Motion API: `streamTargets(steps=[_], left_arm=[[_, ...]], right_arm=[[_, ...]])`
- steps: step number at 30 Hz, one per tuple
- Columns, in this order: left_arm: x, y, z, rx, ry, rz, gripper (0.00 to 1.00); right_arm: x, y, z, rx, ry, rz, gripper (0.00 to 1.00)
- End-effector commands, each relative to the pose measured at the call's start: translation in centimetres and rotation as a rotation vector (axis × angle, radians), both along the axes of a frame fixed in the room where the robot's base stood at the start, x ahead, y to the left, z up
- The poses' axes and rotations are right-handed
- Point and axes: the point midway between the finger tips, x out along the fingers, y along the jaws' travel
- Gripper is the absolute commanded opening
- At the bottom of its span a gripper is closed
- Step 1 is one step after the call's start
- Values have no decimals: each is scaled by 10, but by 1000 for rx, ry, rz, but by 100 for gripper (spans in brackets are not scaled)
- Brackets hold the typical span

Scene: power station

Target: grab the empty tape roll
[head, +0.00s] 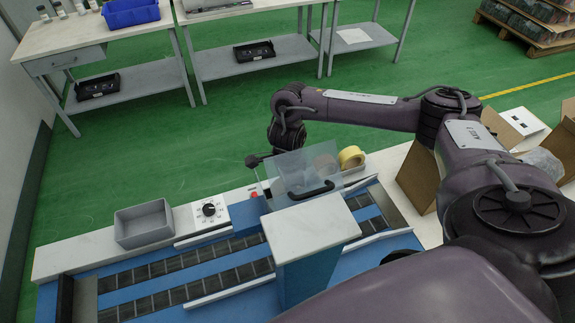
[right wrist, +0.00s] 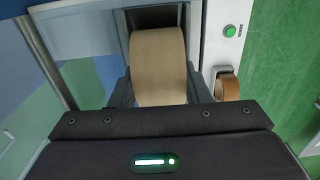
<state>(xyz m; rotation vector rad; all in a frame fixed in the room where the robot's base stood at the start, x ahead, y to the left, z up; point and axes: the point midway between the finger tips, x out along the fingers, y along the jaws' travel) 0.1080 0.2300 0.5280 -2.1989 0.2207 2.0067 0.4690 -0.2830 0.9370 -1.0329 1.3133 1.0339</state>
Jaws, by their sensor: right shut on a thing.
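A tan, cardboard-coloured roll (right wrist: 158,62) fills the space between the two fingers of my right gripper (right wrist: 160,90) in the right wrist view. The gripper is shut on it, with a finger on each side, and the roll still sits in the grey machine opening. In the head view a brownish round shape (head: 325,166) shows behind the clear panel. My right arm reaches over from the right, and its fingertips are not clear there. A yellow tape roll (head: 351,157) stands just right of the panel; a roll (right wrist: 228,87) also shows in the right wrist view. My left gripper is not in view.
The clear panel (head: 290,180) with a black handle (head: 310,190) stands close to the arm. A grey bin (head: 144,224) and a dial (head: 209,209) are on the left. Cardboard boxes (head: 419,178) are at the right. A green button (right wrist: 230,31) is beside the opening.

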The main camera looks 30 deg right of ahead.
Motion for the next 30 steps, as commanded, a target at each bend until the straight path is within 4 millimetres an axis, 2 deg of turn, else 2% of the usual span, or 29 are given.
streamTargets(steps=[7,18,24,30], left_arm=[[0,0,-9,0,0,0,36],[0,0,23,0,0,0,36],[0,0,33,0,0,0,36],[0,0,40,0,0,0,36]], right_arm=[[1,0,25,1,-4,3,21],[3,0,114,-1,-10,2,21],[2,0,150,0,-6,1,21],[1,0,177,0,-5,0,21]])
